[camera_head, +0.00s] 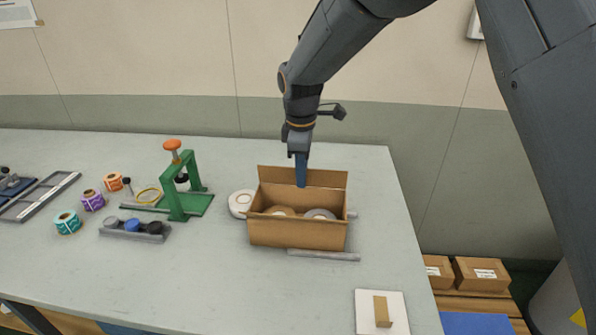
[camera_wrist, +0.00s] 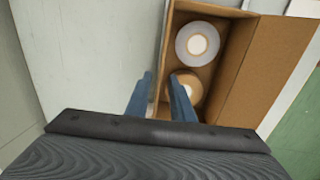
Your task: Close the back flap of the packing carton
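The packing carton (camera_head: 297,235) is an open brown box on the table. Its back flap (camera_head: 328,178) stands up along the rear edge. Rolls lie inside, a grey one (camera_head: 320,214) and a tan one (camera_head: 281,211). My gripper (camera_head: 301,184) points down at the middle of the back flap, and one blue finger shows in front of it. In the wrist view, the two blue fingers (camera_wrist: 160,92) are apart, one over the carton's inside and one outside its rear edge. Whether either touches the flap cannot be told.
A white roll (camera_head: 240,203) sits close to the carton's left. A grey bar (camera_head: 324,256) lies along its front. A green press (camera_head: 182,188) stands farther left. A white board with a tan piece (camera_head: 382,312) lies at the front right. The wall is behind the table.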

